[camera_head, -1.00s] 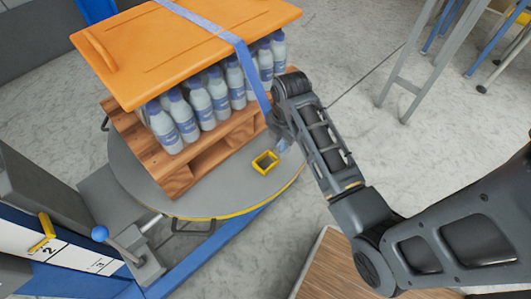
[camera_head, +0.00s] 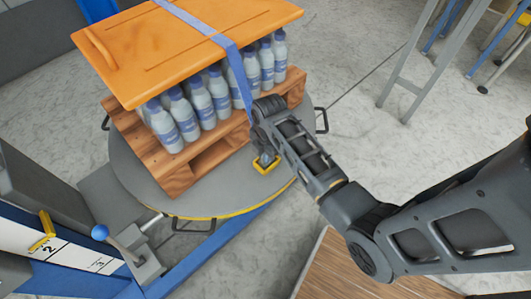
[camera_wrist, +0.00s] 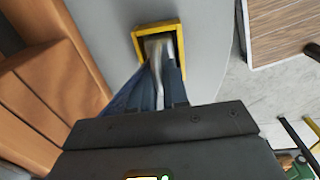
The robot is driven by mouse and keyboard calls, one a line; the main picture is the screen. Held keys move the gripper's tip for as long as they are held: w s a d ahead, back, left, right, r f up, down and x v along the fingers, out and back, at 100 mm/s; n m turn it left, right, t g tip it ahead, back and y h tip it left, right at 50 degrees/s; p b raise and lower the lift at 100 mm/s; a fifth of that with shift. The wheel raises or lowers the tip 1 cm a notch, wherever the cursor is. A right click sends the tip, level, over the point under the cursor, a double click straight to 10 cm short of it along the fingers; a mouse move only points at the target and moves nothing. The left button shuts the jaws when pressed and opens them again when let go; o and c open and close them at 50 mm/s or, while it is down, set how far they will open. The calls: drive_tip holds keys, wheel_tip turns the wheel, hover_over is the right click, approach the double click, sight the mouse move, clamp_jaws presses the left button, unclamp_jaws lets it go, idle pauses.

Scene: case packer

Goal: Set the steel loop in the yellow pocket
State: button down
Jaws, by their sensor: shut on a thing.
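The yellow pocket (camera_head: 275,167) is a small square frame on the grey round turntable, beside the wooden pallet. It also shows at the top middle of the wrist view (camera_wrist: 158,27). My gripper (camera_head: 266,157) is directly over it and hides part of it. In the wrist view my gripper (camera_wrist: 160,78) is shut on the steel loop (camera_wrist: 157,47), a shiny grey-beige piece. The loop's far end appears within the yellow frame's outline. I cannot tell whether it touches the pocket floor. Dark blue pieces flank the loop near the jaws.
The pallet (camera_head: 180,172) carries several white bottles (camera_head: 187,118) under an orange board (camera_head: 180,50). A blue strap (camera_head: 205,25) crosses the board and runs down toward my gripper. The turntable (camera_head: 150,190) is bare at its front. A blue-knobbed lever (camera_head: 100,233) stands at front left.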

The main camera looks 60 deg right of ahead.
drive_tip(key=shift+f, duration=0.1)
drive_tip(key=c, duration=1.1)
unclamp_jaws()
